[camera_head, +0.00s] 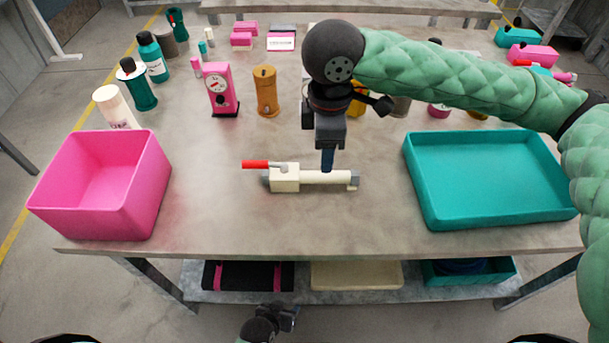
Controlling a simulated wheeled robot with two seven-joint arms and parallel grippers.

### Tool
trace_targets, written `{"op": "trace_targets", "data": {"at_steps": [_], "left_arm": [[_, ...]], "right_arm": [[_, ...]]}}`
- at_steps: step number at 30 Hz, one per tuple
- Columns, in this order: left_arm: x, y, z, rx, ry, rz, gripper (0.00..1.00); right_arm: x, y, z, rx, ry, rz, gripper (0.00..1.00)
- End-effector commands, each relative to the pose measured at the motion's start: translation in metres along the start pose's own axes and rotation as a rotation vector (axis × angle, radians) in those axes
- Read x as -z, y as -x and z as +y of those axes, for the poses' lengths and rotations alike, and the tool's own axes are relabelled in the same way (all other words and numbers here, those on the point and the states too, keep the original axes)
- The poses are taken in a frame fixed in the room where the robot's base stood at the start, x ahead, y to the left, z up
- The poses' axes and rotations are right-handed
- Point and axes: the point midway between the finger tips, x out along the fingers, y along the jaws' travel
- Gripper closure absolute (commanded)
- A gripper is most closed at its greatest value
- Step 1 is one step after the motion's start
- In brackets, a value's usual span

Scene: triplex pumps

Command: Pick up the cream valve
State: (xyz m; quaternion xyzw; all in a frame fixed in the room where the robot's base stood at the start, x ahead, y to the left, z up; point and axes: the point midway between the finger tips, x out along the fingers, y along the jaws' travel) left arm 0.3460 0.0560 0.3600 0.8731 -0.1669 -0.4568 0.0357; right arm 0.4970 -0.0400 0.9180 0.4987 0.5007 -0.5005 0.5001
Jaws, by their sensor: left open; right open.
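The cream valve (285,179) lies on the grey table near its front middle. It has a cream pipe running right and a red lever handle pointing left. My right gripper (327,168) points down just over the pipe on the right part of the valve. Its jaws are open, with the fingertips close to the pipe; I cannot tell whether they touch it or straddle it. My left gripper (288,315) is low at the bottom of the view, below the table's front edge, open and empty.
A pink bin (145,200) stands left and a teal tray (490,215) right on the table (215,215). Behind the valve stand a pink gauge unit (221,92), an orange canister (266,92) and bottles. A lower shelf holds bins. Bare table surrounds the valve.

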Motion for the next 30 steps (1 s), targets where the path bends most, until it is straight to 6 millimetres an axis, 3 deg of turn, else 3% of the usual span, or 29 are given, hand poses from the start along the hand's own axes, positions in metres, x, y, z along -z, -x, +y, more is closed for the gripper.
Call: {"op": "trace_targets", "data": {"at_steps": [4, 14, 23, 30], "left_arm": [[0.0, 0.0, 0.0, 0.0, 0.0, 0.0, 0.56], [0.0, 0.0, 0.0, 0.0, 0.0, 0.0, 0.56], [0.0, 0.0, 0.0, 0.0, 0.0, 0.0, 0.56], [0.0, 0.0, 0.0, 0.0, 0.0, 0.0, 0.56]], "right_arm": [[0.0, -0.019, 0.001, 0.0, -0.002, 0.001, 0.52], [0.001, -0.038, 0.002, -0.001, -0.002, 0.0, 0.52], [0.003, -0.076, 0.003, 0.0, -0.002, 0.001, 0.52], [0.003, -0.08, 0.003, -0.002, -0.001, 0.002, 0.52]]}}
